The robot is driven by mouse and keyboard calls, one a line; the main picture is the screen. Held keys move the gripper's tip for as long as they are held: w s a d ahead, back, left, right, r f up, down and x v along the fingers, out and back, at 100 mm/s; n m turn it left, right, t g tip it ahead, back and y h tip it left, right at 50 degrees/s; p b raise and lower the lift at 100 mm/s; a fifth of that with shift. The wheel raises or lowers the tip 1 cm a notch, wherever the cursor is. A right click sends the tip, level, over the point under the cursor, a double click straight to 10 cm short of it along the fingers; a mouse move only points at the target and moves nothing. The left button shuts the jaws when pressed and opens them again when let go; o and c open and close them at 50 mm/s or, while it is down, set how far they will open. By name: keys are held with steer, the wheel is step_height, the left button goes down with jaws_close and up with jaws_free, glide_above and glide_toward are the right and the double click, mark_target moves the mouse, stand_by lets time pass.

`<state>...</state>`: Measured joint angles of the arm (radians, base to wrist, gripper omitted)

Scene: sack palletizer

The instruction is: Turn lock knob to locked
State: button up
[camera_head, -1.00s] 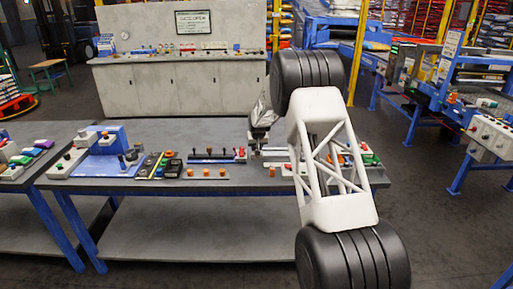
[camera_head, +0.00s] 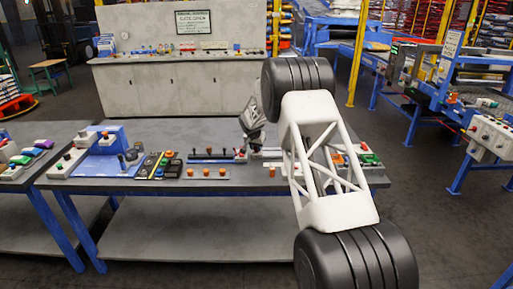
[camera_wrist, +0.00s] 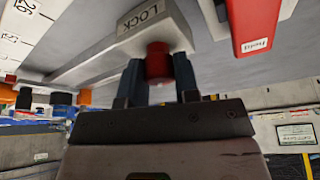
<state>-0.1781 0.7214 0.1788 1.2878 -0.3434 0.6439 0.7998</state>
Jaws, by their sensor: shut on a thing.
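In the wrist view a grey block (camera_wrist: 165,30) marked LOCK carries a red knob (camera_wrist: 158,62). The two dark blue-grey fingers of my gripper (camera_wrist: 160,78) stand on either side of the knob and are shut on it. Which way the knob points cannot be told, as the fingers hide part of it. In the head view my gripper (camera_head: 247,141) is at the back middle of the near table, tilted. The knob cannot be made out there, behind and beside my arm.
A red labelled part (camera_wrist: 258,25) is near the block in the wrist view. The grey table (camera_head: 210,133) holds panels with orange buttons (camera_head: 206,172), dark levers (camera_head: 212,154) and a blue fixture (camera_head: 110,155). A sign (camera_head: 193,22) hangs on the rear console.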

steer(key=m+h, duration=0.1)
steer(key=m, duration=0.3)
steer(key=shift+m+g+h, duration=0.4)
steer(key=m, duration=0.2)
steer(key=m+g, duration=0.1)
steer(key=m, duration=0.1)
steer(key=shift+m+g+h, duration=0.3)
steer(key=shift+h, duration=0.1)
steer(key=o, duration=0.9)
steer(key=shift+r, duration=0.1)
steer(key=shift+v, duration=3.85)
